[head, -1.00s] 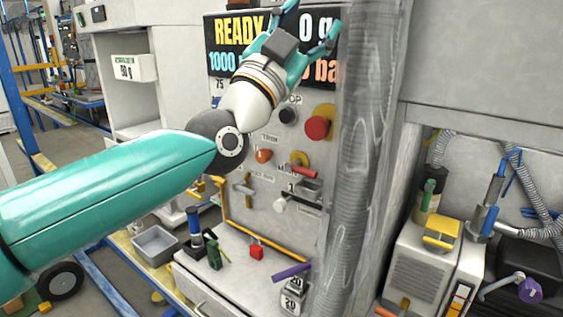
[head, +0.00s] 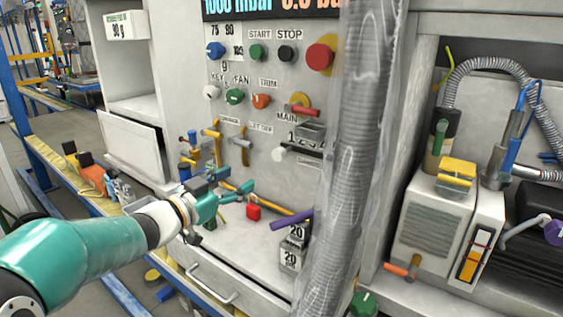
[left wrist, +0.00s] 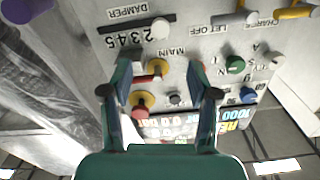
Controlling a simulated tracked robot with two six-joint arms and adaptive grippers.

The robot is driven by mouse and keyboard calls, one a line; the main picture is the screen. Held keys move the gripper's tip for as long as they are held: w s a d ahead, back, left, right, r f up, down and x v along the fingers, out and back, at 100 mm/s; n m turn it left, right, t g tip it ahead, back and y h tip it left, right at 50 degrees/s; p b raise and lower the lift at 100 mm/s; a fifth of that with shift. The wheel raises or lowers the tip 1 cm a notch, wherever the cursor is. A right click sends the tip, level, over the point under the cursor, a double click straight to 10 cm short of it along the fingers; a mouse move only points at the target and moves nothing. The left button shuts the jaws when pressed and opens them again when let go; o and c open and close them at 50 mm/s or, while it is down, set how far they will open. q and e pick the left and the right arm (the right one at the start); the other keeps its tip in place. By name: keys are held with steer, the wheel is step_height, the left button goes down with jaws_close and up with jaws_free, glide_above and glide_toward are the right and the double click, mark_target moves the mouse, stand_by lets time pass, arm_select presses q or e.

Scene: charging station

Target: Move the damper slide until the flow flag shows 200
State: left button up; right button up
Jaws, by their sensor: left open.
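The damper slide's white knob (head: 278,155) sits at the left end of its dark slot on the panel (head: 228,125). In the left wrist view the picture is upside down; the knob (left wrist: 160,28) shows at the top, beside the DAMPER label (left wrist: 128,12) and a scale with 2 3 4 5 (left wrist: 128,38). My left gripper (head: 240,181) is open and empty, left of and below the knob, apart from it. Its two fingers (left wrist: 160,93) are spread in the wrist view. I cannot make out a flow flag reading. My right gripper is not in view.
A red-handled MAIN valve (head: 301,110) is above the slide. A thick grey duct (head: 350,170) stands close on its right. Yellow pipe handles (head: 212,133) are to the left.

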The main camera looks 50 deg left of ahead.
mark_target(277, 156)
arm_select(q)
steer(key=b+x, duration=0.1)
steer(key=x, duration=1.5)
steer(key=shift+w, duration=0.25)
steer(key=shift+c, duration=0.4)
jaws_close()
steer(key=shift+d, duration=0.1)
